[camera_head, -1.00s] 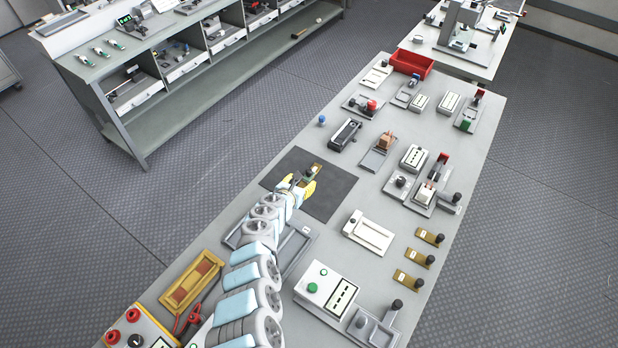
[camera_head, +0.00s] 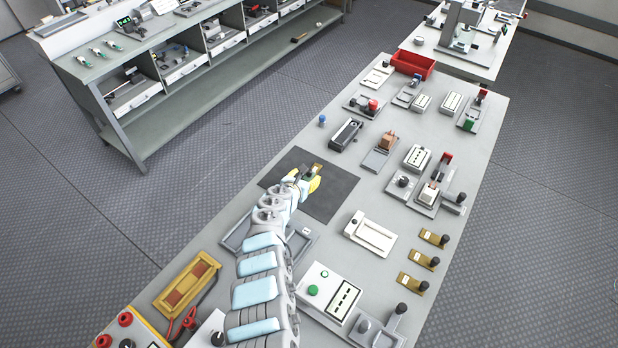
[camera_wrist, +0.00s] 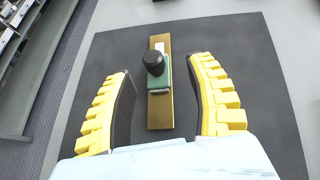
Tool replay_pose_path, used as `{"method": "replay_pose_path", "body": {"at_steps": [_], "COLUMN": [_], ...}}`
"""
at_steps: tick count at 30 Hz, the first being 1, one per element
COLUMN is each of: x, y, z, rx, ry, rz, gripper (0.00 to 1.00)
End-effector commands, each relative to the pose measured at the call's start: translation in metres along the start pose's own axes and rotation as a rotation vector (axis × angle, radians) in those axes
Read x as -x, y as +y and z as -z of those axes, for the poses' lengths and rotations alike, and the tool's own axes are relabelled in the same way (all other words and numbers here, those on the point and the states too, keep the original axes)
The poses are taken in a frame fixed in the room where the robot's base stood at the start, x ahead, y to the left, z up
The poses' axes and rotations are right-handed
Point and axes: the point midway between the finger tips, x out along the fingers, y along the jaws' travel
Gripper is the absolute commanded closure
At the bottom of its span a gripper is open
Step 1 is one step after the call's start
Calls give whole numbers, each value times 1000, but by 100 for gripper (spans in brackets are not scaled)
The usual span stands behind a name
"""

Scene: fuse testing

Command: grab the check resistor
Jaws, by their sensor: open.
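A small block with a brass base, a green body and a black knob, which looks like the check resistor (camera_wrist: 160,106), lies on the dark mat (camera_wrist: 240,60). In the wrist view it sits between the two yellow-padded fingers of my gripper (camera_wrist: 161,108), with a gap on each side. My gripper is open and does not visibly touch it. In the head view my gripper (camera_head: 306,178) is over the mat, and the block's brass end (camera_head: 317,168) shows just beyond the fingertips. The rest of the block is partly hidden by the fingers there.
Three similar brass blocks with black knobs (camera_head: 422,258) stand at the right table edge. A white fixture (camera_head: 370,233) and a control box with a green button (camera_head: 328,291) are nearer. The mat around the block is clear.

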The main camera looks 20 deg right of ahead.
Motion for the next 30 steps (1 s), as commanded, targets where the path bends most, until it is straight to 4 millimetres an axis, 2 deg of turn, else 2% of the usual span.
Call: {"method": "replay_pose_path", "body": {"at_steps": [12,24,30], "x": [-23,-47,-52], "y": [4,7,8], "z": [9,10,8], "rx": [-3,-4,-1], "ry": [1,0,-1], "rz": [2,0,-1], "gripper": [44,44,44]}}
